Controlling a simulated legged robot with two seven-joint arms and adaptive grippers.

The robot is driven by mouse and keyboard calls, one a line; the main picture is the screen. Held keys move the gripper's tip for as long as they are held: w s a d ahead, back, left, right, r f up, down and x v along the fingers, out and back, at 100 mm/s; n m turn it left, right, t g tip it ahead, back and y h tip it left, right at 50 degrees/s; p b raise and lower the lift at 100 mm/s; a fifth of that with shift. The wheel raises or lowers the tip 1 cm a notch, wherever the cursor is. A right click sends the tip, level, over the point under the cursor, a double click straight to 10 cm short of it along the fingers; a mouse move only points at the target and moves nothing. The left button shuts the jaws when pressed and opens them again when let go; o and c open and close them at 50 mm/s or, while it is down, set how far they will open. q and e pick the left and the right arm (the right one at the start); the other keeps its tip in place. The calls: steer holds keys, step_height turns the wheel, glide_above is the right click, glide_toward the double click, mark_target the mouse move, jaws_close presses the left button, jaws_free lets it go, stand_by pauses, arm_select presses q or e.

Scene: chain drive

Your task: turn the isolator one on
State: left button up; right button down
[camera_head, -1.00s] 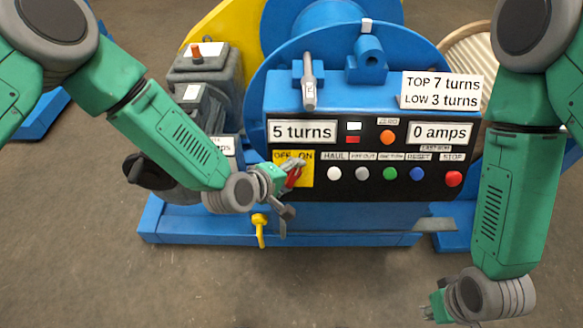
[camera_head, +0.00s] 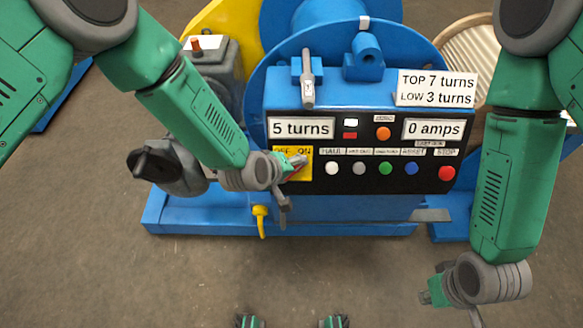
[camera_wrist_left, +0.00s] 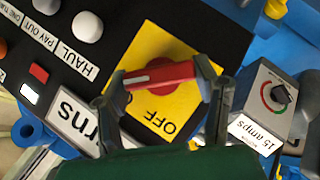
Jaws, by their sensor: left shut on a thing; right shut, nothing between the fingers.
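The isolator is a red handle on a yellow plate (camera_head: 305,151) marked OFF and ON, at the left end of the black panel. In the left wrist view, the red handle (camera_wrist_left: 158,75) lies across the yellow plate (camera_wrist_left: 160,45), with OFF readable below it and ON hidden. My left gripper (camera_head: 293,167) is shut on the red handle, one finger at each end in the wrist view. In the head view the handle leans up and to the right, partly covered by the gripper. My right gripper (camera_head: 430,293) is shut and empty, low at the right, away from the panel.
A row of buttons stands right of the isolator, from the white HAUL button (camera_head: 332,168) to the red STOP button (camera_head: 446,173). A yellow lever (camera_head: 261,219) hangs below my left gripper. A dial box (camera_wrist_left: 275,100) marked 15 amps shows beside it. The floor in front is clear.

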arm_select(q)
steer(key=shift+s+f, duration=0.2)
steer(key=shift+s, duration=0.05)
steer(key=o, duration=1.2)
steer(key=shift+w+r, duration=0.1)
steer(key=shift+w, duration=0.05)
steer(key=v, duration=1.2)
steer(key=shift+w, duration=0.15)
steer(key=s+a+f+m+g+y, duration=0.1)
steer(key=s+a+f+m+g, duration=0.1)
steer(key=s+a, duration=0.5)
steer(key=s+a+f+m+g+y, duration=0.2)
steer(key=s+a+f, duration=0.3)
steer(key=s+a, duration=0.3)
steer(key=s+a+f+m+g+y, duration=0.2)
steer(key=s+a+f, duration=0.2)
steer(key=s+a, duration=0.4)
steer(key=shift+s+f+m, duration=0.1)
steer(key=shift+s+m, duration=0.2)
steer(key=shift+m, duration=0.1)
